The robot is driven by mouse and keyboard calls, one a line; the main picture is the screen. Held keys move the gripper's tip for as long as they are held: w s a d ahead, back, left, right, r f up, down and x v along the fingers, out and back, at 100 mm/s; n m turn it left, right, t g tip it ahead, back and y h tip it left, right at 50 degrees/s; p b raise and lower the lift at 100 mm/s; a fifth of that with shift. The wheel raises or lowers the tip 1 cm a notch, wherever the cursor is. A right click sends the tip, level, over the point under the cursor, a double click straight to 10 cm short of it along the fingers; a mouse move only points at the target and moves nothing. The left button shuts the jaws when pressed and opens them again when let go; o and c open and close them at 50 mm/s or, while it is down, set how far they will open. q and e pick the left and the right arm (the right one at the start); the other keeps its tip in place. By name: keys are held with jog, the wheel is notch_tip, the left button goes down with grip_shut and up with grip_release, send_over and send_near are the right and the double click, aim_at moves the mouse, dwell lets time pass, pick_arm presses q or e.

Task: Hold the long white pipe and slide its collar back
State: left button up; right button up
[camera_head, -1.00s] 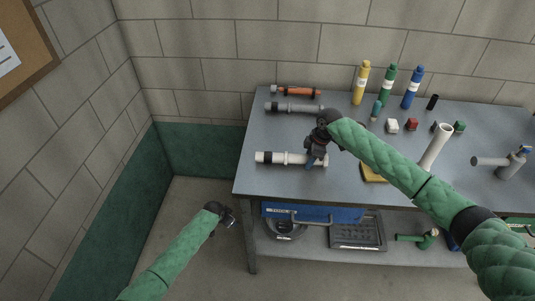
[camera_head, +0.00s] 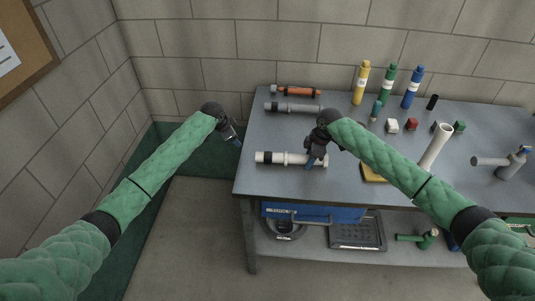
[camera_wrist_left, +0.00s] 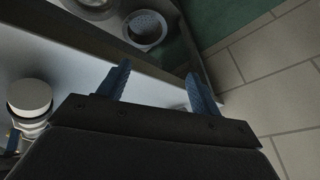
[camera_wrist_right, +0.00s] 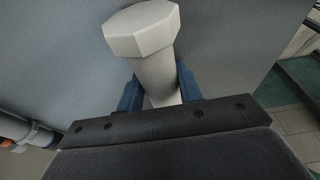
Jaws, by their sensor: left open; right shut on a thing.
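The long white pipe (camera_head: 297,159) lies near the front left of the table, with a black band (camera_head: 267,157) near its left end and a raised white ring (camera_head: 286,158) beside it. I cannot tell for sure which is the collar. My right gripper (camera_head: 312,163) is shut on the pipe near its right end. In the right wrist view the pipe (camera_wrist_right: 157,75) passes between the blue fingers, with its hexagonal end (camera_wrist_right: 142,32) beyond them. My left gripper (camera_head: 237,141) is open and empty by the table's left edge, left of the pipe. A white round end, apparently the pipe's (camera_wrist_left: 30,94), shows in the left wrist view.
A grey pipe (camera_head: 292,107) and an orange-and-grey one (camera_head: 298,91) lie behind. Yellow (camera_head: 360,85), green (camera_head: 387,87) and blue (camera_head: 412,89) bottles stand at the back. A yellow pad (camera_head: 372,173) lies partly under my right arm. The table (camera_head: 260,185) is bare in front of the pipe.

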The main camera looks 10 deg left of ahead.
pick_arm(q)
jog(key=s+d+r+m+g, duration=0.1)
jog(key=d+r+m, duration=0.3)
jog(key=r, duration=0.6)
jog(key=s+d+r+m+g, duration=0.15)
jog(key=d+r, duration=0.35)
jog(key=r, duration=0.5)
jog(key=g, duration=0.2)
send_near(266, 153)
jog(key=shift+w+d+f, duration=0.3)
jog(key=shift+w+f, duration=0.1)
jog(key=shift+f, duration=0.2)
jog(key=shift+s+d+f+g, duration=0.15)
jog(key=shift+s+f+g, duration=0.1)
jog(key=shift+f, duration=0.15)
jog(key=shift+x, duration=4.9)
jog(key=c, duration=0.9)
